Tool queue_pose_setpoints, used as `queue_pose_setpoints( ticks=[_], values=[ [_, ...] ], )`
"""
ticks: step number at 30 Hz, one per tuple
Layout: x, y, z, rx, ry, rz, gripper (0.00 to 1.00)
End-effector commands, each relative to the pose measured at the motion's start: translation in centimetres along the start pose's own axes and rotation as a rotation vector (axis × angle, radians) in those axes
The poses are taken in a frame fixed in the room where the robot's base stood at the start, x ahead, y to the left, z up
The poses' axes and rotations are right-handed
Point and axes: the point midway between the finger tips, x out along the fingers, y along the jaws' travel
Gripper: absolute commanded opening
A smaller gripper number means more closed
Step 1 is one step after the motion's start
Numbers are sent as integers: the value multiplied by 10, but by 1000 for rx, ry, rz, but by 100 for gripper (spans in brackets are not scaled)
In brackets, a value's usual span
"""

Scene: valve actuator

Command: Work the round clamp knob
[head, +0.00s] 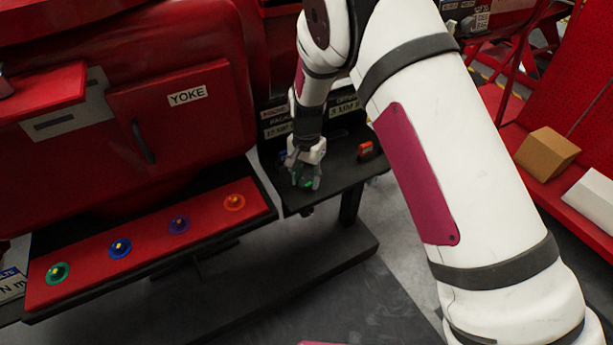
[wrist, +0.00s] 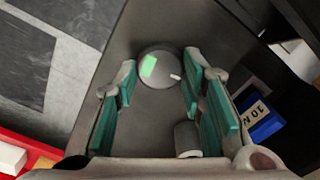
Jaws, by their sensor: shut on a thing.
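The round clamp knob (wrist: 162,62) is a dark grey disc with a bright green patch and a small pale mark on its face. It shows near the top middle of the wrist view. My gripper (wrist: 160,72) has its green-padded fingers on either side of the knob, shut on it. In the head view my gripper (head: 305,181) points down at the dark shelf, and only a bit of green shows between its fingers. The fingers and wrist hide most of the knob there.
A short grey cylinder (wrist: 187,138) stands between the fingers nearer the palm. A blue labelled block (wrist: 262,122) lies right of the gripper. A red block (head: 366,151) sits on the dark shelf (head: 335,178). A red panel (head: 150,243) with several coloured buttons is at left.

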Motion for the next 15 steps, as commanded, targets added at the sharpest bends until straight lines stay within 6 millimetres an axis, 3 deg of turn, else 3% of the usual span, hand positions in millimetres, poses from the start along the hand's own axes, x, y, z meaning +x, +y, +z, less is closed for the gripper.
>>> queue_pose_setpoints(
  ticks=[4,5,7,15],
  values=[
    [0,0,0,-1,-1,1,9],
    [0,0,0,-1,-1,1,41],
    [0,0,0,-1,-1,1,57],
    [0,0,0,-2,-1,0,57]
  ],
)
